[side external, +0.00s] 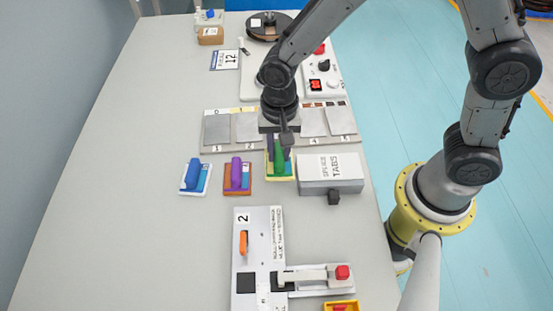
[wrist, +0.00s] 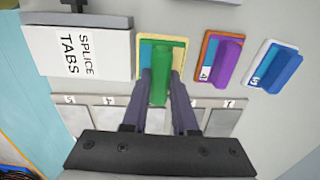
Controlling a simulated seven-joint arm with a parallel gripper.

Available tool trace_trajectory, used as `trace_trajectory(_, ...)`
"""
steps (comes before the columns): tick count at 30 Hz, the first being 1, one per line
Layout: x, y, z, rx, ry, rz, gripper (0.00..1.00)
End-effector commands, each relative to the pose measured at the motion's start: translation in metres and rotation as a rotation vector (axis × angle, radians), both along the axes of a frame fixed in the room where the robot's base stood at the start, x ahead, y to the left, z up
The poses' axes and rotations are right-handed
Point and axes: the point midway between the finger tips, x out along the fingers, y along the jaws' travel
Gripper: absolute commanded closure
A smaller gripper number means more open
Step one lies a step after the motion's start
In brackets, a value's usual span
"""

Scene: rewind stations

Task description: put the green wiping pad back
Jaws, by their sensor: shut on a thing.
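The green wiping pad (side external: 280,171) has a green grip on a yellow-edged base. My gripper (side external: 279,145) points down over it, with its fingers shut on the green grip. In the wrist view the pad (wrist: 160,46) shows between the two fingers (wrist: 160,88), its base facing away from the wrist. The pad is close to the table, just in front of a long board (side external: 230,148) with several grey square plates. I cannot tell whether its base touches the table. My gripper hides the middle of the board.
A purple pad (side external: 237,177) and a blue pad (side external: 195,178) stand to the left. A SPLICE TABS box (side external: 330,170) is close on the right. A station marked 2 (side external: 245,280) lies in front. The table's left side (side external: 110,190) is clear.

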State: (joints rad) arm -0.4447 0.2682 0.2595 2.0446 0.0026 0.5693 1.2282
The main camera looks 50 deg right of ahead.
Motion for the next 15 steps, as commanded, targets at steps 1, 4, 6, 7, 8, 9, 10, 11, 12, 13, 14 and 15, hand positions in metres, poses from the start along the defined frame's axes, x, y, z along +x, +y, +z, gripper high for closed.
trace_trajectory(1,0.002,0.001,-0.002,0.000,0.000,0.000,1.00)
trace_trajectory(4,0.005,0.003,-0.013,-0.002,0.004,0.000,1.00)
trace_trajectory(6,0.004,0.002,-0.023,-0.002,0.005,0.000,1.00)
trace_trajectory(7,0.005,0.002,-0.027,-0.002,0.005,0.000,1.00)
trace_trajectory(8,0.005,0.002,-0.031,-0.002,0.004,0.000,1.00)
trace_trajectory(9,0.005,0.002,-0.034,-0.001,0.003,0.000,1.00)
trace_trajectory(10,0.005,0.002,-0.036,-0.001,0.002,0.000,1.00)
trace_trajectory(11,0.005,0.003,-0.037,-0.001,0.001,0.000,1.00)
trace_trajectory(12,0.005,0.003,-0.038,0.000,0.000,0.000,1.00)
trace_trajectory(13,0.005,0.003,-0.038,0.000,0.000,0.000,1.00)
trace_trajectory(14,0.005,0.003,-0.038,0.000,0.000,0.000,1.00)
trace_trajectory(15,0.005,0.003,-0.038,0.000,0.000,0.000,1.00)
